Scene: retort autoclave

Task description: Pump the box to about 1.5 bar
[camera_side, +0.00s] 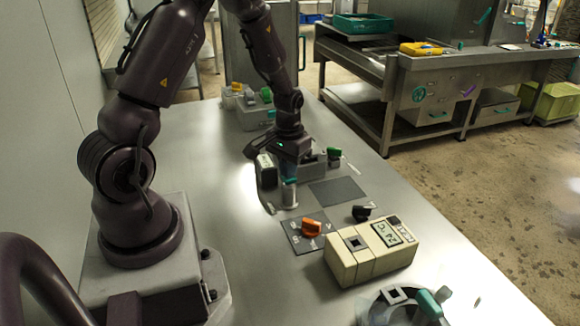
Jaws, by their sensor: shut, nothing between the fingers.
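My gripper (289,176) points down over the middle of the bench, its fingers shut and empty. Just under it is a small pale upright cylinder (290,194), possibly a pump handle; I cannot tell whether the fingertips touch it. A dark box with a pale face (266,170), perhaps a gauge, stands to its left; its reading is too small to make out. A grey box (313,166) is partly hidden behind my gripper, with a green knob (334,154) at its right.
A cream box with a display (372,250) and a black knob (361,212) stand at front right. A round metal piece with a teal handle (430,304) is at the front edge. A dark mat (338,191) lies bare. Grey boxes with coloured knobs (247,108) stand behind.

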